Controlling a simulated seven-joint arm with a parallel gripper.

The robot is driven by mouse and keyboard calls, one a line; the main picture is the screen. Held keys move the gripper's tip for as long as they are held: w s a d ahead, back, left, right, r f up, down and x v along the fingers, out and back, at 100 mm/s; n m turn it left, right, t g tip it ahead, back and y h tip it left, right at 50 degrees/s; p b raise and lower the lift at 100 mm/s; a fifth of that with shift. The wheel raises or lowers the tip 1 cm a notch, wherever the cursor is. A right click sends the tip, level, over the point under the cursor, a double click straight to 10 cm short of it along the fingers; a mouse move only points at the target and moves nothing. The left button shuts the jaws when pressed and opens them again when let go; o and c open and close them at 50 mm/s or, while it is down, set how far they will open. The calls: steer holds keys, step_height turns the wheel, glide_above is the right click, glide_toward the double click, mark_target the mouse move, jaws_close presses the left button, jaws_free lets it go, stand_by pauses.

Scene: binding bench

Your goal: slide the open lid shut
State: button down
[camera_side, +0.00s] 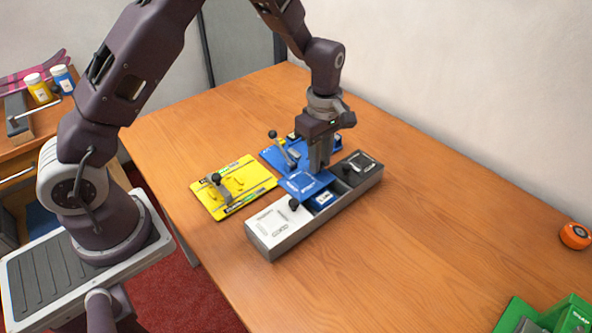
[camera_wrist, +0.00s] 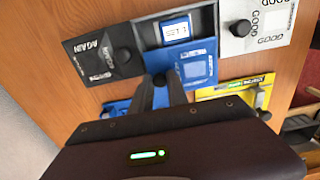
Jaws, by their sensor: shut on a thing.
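A long grey box (camera_side: 318,218) on the bench has three sections in a row. The middle blue lid (camera_side: 302,184) is partly open, sticking out on the side toward the blue and yellow boards; it also shows in the wrist view (camera_wrist: 198,70). A blue and white item (camera_wrist: 175,30) shows in the uncovered part of the middle section. The white lid (camera_side: 276,220) and black lid (camera_side: 357,168) cover the end sections. My gripper (camera_side: 318,168) points down at the blue lid and is shut on its knob, which the fingers mostly hide.
A yellow board (camera_side: 236,184) with a clamp lies left of the box. A blue board (camera_side: 284,154) with a lever lies behind the lid, close to it. An orange roll (camera_side: 575,235) and green object (camera_side: 565,318) are far right. The bench right of the box is clear.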

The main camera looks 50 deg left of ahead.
steer(key=shift+d, duration=2.35)
steer(key=shift+a, duration=0.1)
steer(key=c, duration=1.6)
jaws_free()
steer(key=shift+o, duration=0.2)
steer(key=shift+r, duration=0.1)
step_height(320, 180, up, 10)
